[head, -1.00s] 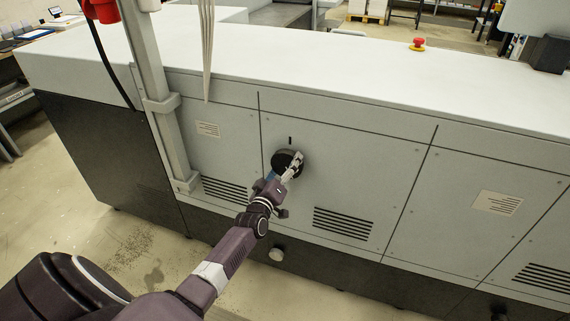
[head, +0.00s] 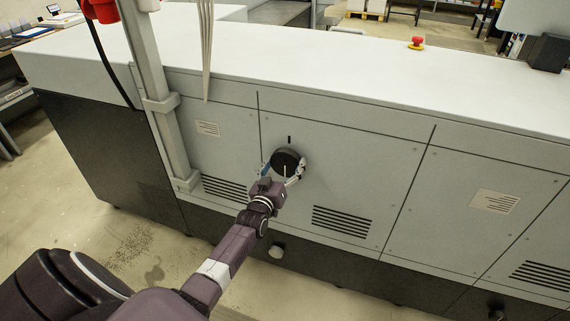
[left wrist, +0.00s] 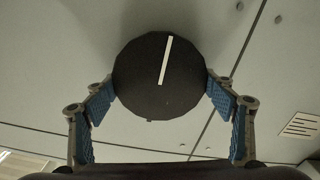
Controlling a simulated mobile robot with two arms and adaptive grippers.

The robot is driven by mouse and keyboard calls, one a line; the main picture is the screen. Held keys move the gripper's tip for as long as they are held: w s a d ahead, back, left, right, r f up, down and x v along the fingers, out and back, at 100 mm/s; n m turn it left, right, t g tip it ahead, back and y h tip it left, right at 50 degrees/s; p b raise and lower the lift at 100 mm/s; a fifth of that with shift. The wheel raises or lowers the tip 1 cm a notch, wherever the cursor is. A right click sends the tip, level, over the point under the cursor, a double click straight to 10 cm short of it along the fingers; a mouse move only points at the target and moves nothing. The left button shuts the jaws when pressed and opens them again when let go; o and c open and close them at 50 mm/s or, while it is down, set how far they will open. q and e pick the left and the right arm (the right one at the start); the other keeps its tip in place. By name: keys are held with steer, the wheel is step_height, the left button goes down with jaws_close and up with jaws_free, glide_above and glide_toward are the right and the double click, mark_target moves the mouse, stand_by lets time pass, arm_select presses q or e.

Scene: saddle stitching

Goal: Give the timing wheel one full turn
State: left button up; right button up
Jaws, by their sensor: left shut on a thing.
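The timing wheel (head: 285,157) is a round black knob on the grey front panel of the machine. It carries a white line, which points downward on its face in the head view. A short dark mark (head: 289,139) is on the panel just above it. My left gripper (head: 283,168) is shut on the wheel, one finger on each side. In the left wrist view the wheel (left wrist: 158,88) sits between the blue finger pads, and its white line runs from near the middle to the upper edge. My right gripper is not in view.
A grey upright post (head: 158,100) stands left of the wheel. A red emergency button (head: 416,43) sits on the machine's top. Vent slots (head: 342,221) lie at the lower right of the wheel. The panel around the wheel is flat and clear.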

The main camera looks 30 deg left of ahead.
arm_select(q)
steer(key=shift+f, duration=0.15)
steer(key=o, duration=1.1)
steer(key=shift+o, duration=0.2)
steer(key=shift+s, duration=0.1)
steer(key=v, duration=1.1)
steer(key=shift+s, duration=0.4)
